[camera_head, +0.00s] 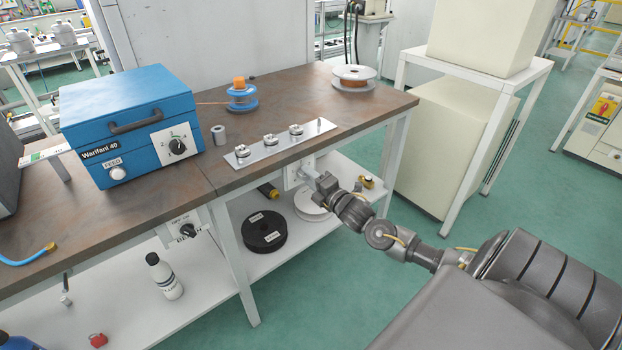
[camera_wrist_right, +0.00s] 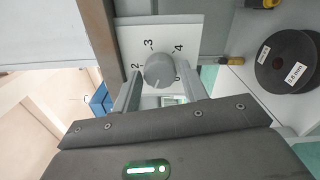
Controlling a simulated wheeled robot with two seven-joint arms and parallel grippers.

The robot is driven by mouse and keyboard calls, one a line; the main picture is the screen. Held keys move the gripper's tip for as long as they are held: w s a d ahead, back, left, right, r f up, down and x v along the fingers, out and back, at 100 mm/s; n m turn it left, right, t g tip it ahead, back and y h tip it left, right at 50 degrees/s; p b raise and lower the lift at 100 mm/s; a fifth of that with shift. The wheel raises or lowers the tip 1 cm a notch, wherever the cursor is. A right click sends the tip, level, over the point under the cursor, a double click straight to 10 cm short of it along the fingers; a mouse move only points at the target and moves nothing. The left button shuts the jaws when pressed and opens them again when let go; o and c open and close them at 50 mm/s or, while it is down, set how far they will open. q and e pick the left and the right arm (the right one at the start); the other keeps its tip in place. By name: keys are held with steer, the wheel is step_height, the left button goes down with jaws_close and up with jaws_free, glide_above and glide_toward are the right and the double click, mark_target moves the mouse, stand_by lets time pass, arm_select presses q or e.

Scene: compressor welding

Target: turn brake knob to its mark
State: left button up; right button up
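The brake knob (camera_wrist_right: 158,70) is a round grey knob on a white dial plate (camera_wrist_right: 190,32) with numbers around it; 2, 3 and 4 can be read. A short pale line shows on the lower part of its face. My right gripper (camera_wrist_right: 160,88) has one finger on each side of the knob, with gaps visible, so it is open around it and not closed on it. In the head view the plate (camera_head: 296,169) hangs under the bench's front edge, and my right gripper (camera_head: 322,184) is in front of it, hiding the knob. My left gripper is not in view.
The bench (camera_head: 195,180) carries a blue welder box (camera_head: 135,115) and a metal fixture plate (camera_head: 275,150). An off/on switch (camera_head: 186,230) hangs at its edge. Black (camera_head: 264,232) and white (camera_head: 311,206) spools lie on the lower shelf. The green floor at front is open.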

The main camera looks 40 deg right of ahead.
steer(key=shift+o, duration=1.2)
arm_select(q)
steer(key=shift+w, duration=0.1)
arm_select(e)
steer(key=shift+s, duration=0.1)
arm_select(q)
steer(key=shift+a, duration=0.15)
arm_select(e)
steer(key=s, duration=1)
steer(key=shift+s, duration=0.3)
steer(key=shift+a, duration=0.1)
